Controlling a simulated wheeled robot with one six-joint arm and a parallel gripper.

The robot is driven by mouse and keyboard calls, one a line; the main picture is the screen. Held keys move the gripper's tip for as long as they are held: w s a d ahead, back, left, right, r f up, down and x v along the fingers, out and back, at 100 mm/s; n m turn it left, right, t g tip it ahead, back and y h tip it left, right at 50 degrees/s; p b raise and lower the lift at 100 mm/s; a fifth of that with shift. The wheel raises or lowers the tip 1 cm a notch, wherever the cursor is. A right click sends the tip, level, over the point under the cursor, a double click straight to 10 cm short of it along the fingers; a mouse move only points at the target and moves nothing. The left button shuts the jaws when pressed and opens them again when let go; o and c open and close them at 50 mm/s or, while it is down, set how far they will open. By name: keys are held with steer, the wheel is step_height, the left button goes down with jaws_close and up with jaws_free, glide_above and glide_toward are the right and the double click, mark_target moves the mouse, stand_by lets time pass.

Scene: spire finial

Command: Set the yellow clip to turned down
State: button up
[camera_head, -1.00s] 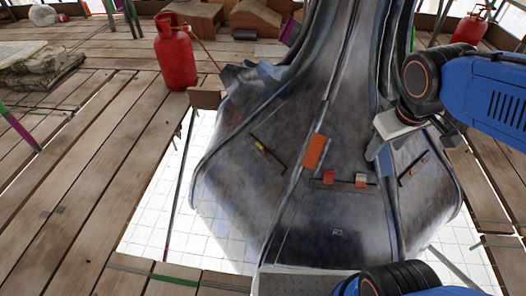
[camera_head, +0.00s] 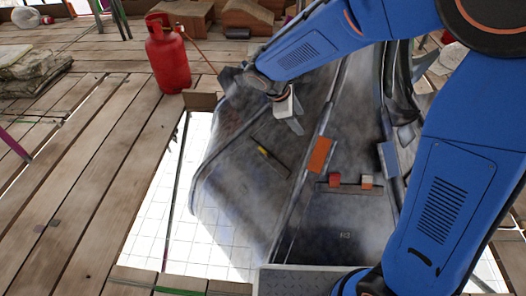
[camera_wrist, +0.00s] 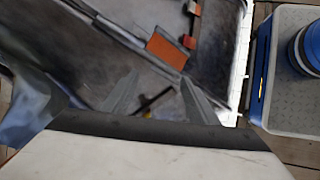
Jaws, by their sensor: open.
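The yellow clip (camera_head: 263,152) is a small piece on a dark diagonal strip on the left face of the grey metal spire (camera_head: 235,185). It sits toward the strip's upper left end. In the wrist view the yellow clip (camera_wrist: 147,114) shows small and partly hidden at the gripper's edge, with the dark strip between the two fingers. Which way the clip is turned is too small to tell. My gripper (camera_head: 297,127) is open and empty, above and right of the clip in the head view and apart from it. Its fingers (camera_wrist: 158,92) point toward the spire face.
An orange plate (camera_head: 319,155) lies on the ridge right of the clip. A red block (camera_head: 335,180) and an orange-and-white block (camera_head: 367,181) sit on another strip. A red gas bottle (camera_head: 171,55) stands on the planks (camera_head: 85,180). A floor opening surrounds the spire.

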steer(key=w+a+f+n+t+h, duration=0.1)
steer(key=a+f+n, duration=0.25)
steer(key=a, duration=0.25)
steer(key=w+a+f+n+t, duration=0.1)
steer(key=w+a+f+n, duration=0.1)
steer(key=a+f, duration=0.3)
steer(key=n+t, duration=0.1)
steer(key=n, duration=0.3)
glide_toward(261, 150)
steer(key=x, duration=1.1)
steer(key=shift+d+f, duration=0.15)
steer(key=c, duration=1)
